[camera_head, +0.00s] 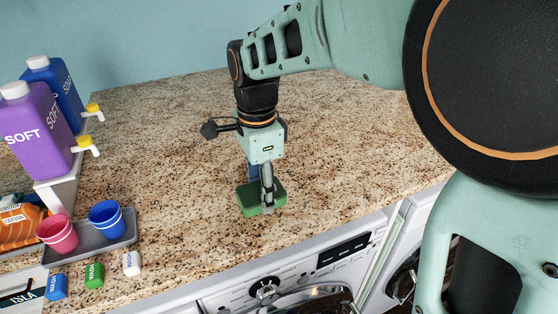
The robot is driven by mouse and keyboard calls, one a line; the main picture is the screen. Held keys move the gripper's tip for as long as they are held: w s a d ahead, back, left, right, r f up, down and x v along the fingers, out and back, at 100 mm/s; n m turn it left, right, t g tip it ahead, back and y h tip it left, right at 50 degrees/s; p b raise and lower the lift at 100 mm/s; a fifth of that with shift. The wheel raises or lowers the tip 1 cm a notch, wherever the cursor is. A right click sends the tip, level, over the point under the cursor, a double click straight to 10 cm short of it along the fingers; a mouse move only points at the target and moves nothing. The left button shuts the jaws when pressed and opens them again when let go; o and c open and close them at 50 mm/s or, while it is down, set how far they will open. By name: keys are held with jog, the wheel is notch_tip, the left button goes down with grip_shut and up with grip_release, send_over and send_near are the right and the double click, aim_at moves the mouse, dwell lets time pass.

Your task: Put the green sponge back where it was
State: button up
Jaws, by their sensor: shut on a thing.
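The green sponge (249,199) is a small block near the front edge of the granite counter (175,190), above the washing machine. My gripper (267,205) points down over it and is shut on the sponge. One finger shows in front of the sponge; the other is largely hidden behind it. I cannot tell whether the sponge touches the counter or is held just above it.
At the left are a purple bottle (38,140), a blue bottle (62,85), and a grey tray (100,243) with a pink cup (57,235) and a blue cup (107,220). The counter's middle and back are clear.

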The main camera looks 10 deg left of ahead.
jog(key=shift+s+f, duration=0.1)
jog(key=shift+f, duration=0.5)
jog(key=shift+r, duration=0.1)
jog(key=shift+f, duration=0.25)
jog(key=o, duration=1.2)
jog(key=shift+r, duration=0.1)
notch_tip(320, 180, up, 12)
jog(key=shift+s+d+r, duration=0.1)
jog(key=shift+s+r, duration=0.05)
jog(key=shift+r, duration=0.05)
